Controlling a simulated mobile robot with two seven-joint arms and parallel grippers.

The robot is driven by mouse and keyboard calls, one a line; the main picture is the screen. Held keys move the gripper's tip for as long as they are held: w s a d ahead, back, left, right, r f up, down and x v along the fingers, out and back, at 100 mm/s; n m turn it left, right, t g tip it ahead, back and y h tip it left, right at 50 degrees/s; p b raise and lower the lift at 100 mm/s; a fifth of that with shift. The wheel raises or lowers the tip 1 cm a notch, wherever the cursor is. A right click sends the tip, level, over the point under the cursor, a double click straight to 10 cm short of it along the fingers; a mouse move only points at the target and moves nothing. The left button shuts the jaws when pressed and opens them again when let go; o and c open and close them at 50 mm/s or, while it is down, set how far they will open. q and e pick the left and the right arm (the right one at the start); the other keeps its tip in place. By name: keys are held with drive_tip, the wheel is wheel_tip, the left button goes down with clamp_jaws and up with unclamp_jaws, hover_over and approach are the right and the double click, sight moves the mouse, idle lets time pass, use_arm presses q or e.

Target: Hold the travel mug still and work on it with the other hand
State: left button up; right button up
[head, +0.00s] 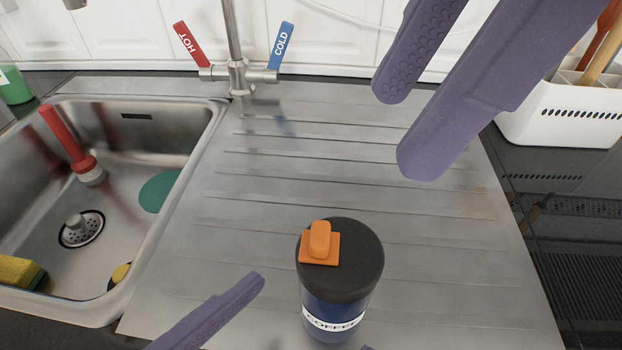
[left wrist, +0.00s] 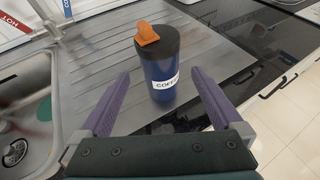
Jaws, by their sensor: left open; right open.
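The travel mug (head: 345,293) stands upright on the steel drainboard, dark blue with a black lid (head: 358,252) and a white COFFEE label. An orange piece (head: 319,245) sits at the lid's edge and sticks up in the left wrist view (left wrist: 147,34). My left gripper (left wrist: 160,73) is open, with a finger to each side of the mug and gaps between; how far the fingers reach around it is unclear. In the head view one left finger is mostly hidden. My right gripper (head: 402,132) is open and empty, above and behind the mug, apart from it.
A sink (head: 216,125) is at left, with a red-handled tool (head: 68,138) and a yellow sponge (head: 20,272). The tap (head: 238,75) with HOT and COLD levers stands behind. A white utensil holder (head: 560,125) is at right. The ribbed drainboard (head: 240,205) around the mug is clear.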

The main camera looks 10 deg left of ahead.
sight(349, 262)
use_arm(q)
drive_tip(key=x, duration=0.9)
drive_tip(key=shift+w+d, duration=0.2)
drive_tip(key=shift+w, duration=0.1)
drive_tip(key=shift+c, duration=0.4)
drive_tip(key=c, duration=1.4)
